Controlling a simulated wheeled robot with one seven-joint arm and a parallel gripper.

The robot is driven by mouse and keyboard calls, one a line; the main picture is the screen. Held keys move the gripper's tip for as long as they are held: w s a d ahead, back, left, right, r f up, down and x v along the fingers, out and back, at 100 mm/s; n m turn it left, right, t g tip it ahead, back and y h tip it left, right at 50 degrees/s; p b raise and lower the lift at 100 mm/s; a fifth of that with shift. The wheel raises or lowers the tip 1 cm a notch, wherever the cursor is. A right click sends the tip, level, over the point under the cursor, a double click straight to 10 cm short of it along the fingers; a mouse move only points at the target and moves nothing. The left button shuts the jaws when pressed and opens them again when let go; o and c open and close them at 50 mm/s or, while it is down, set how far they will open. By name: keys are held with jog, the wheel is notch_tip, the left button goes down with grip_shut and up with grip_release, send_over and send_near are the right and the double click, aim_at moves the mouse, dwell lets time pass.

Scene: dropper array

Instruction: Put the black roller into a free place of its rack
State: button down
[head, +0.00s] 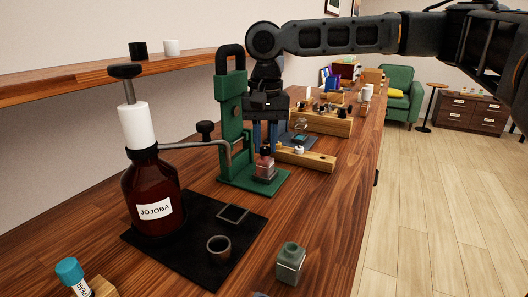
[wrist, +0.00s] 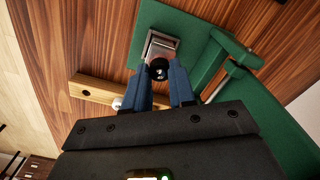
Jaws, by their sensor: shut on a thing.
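My gripper (head: 265,148) is beside the green press, its blue fingers pointing down. In the wrist view, my gripper (wrist: 160,70) is shut on the black roller (wrist: 158,68), a small dark round piece with a bright spot. The roller is right over a square glass bottle (head: 264,172) on the press base; I cannot tell whether they touch. The bottle's silvery edge shows in the wrist view (wrist: 161,46). A light wooden bar (head: 318,163), apparently the rack, lies behind the press. It shows a dark hole and a pale ball (wrist: 117,103).
The green press (head: 231,120) stands close to my gripper. A brown jojoba bottle (head: 150,190) with a pump stands on a black mat (head: 190,262). A wooden box (head: 325,122) with several small items is farther back.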

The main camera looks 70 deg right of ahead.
aim_at(265, 146)
jog(key=shift+r+p, duration=2.45)
jog(key=shift+r, duration=0.05)
